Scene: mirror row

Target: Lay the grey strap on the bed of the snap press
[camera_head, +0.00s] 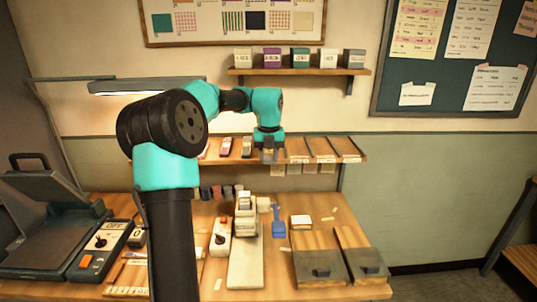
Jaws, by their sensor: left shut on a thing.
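My left gripper (269,155) points down at the middle shelf (352,157), in front of one of its slots. It is shut on a small grey piece, which looks like the grey strap (267,157). The fingers hide most of it, and I cannot tell whether it still touches the shelf. The snap press (244,215) is a cream machine on the bench, below the gripper. Its long pale bed (244,265) runs toward the front and looks bare. My right gripper is not in view.
A heat press (50,225) stands at the left of the bench. A blue tool (278,221) lies right of the snap press. Two boards with dark blocks (322,270) are at the front right.

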